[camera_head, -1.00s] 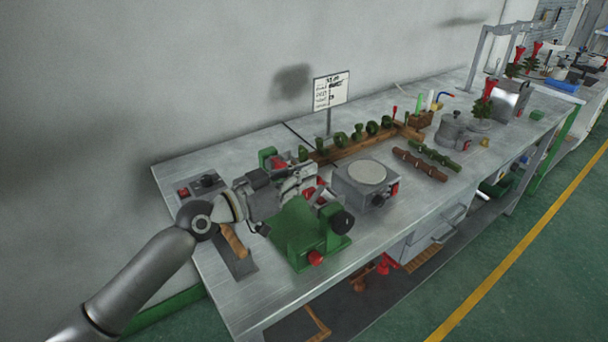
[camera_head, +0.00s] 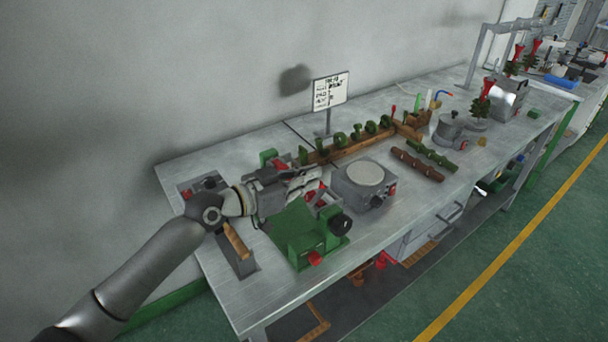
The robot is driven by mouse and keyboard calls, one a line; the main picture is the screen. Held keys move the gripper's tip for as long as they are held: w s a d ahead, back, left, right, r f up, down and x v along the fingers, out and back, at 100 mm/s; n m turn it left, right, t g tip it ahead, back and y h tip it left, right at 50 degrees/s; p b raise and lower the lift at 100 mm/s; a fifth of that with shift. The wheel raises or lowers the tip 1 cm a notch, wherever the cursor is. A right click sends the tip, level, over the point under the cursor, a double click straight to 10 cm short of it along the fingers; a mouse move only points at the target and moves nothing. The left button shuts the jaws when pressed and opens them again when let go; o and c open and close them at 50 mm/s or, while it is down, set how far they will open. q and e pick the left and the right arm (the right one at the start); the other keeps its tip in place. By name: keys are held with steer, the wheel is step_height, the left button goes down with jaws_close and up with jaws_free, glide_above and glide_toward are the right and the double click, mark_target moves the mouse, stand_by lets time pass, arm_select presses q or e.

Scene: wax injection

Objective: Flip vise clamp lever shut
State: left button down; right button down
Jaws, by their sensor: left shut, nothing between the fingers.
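The green vise clamp (camera_head: 301,240) stands on the near left part of the metal workbench. It has a black knob (camera_head: 341,224) on its right side and a red knob (camera_head: 315,258) low at its front. My left gripper (camera_head: 312,181) reaches in from the left over the back of the clamp. Its fingers are shut with nothing between them. Red parts (camera_head: 325,197) of the clamp show beside the fingertips. The gripper hides the clamp's rear, and I cannot tell whether it touches the lever. My right gripper is not in view.
A grey box with a round plate (camera_head: 364,181) stands just right of the clamp. A wooden rack (camera_head: 350,149) with several green pieces lies behind. A wooden-handled tool (camera_head: 237,241) lies at the left below my wrist. A sign (camera_head: 330,91) stands at the back.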

mark_target(322, 182)
arm_select(q)
steer(key=shift+w+d+r+g+y+p, duration=0.45)
steer(key=shift+d+g+y+p, duration=0.3)
steer(key=shift+p, duration=1.45)
steer(key=shift+w+d+f+y+p, duration=0.25)
steer(key=shift+w+d+y+p, duration=0.1)
steer(key=shift+y+p, duration=0.2)
steer(key=shift+w+d+f, duration=0.1)
steer(key=shift+d+f, duration=0.1)
steer(key=shift+f, duration=0.15)
steer(key=shift+w+d+f+b, duration=0.15)
steer(key=shift+d+f+b, duration=0.05)
steer(key=shift+d+b, duration=0.1)
steer(key=shift+b+x, duration=0.95)
steer(key=shift+x, duration=0.05)
steer(key=shift+w, duration=0.1)
steer(key=shift+a, duration=0.15)
